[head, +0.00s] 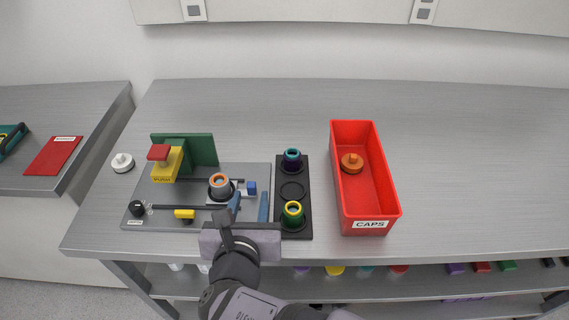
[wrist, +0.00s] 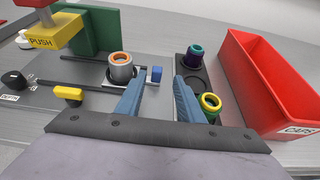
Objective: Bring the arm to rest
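In the head view my gripper (head: 249,207) is at the plate's front right edge. A grey cylinder with an orange ring (head: 220,186) stands on the plate, just beyond the fingers; it also shows in the wrist view (wrist: 121,67). A blue block (wrist: 154,75) sits beside it. The yellow "PUSH" block with a red top (head: 160,160) stands in front of a green upright plate (head: 202,149).
A black holder (head: 307,172) right of my gripper carries a purple-teal piece (head: 292,159) and a green-yellow piece (head: 292,213), with an empty middle place. A red CAPS bin (head: 371,208) holds an orange cap (head: 352,163). A white cap (head: 122,162) lies left. The bench is clear at far right.

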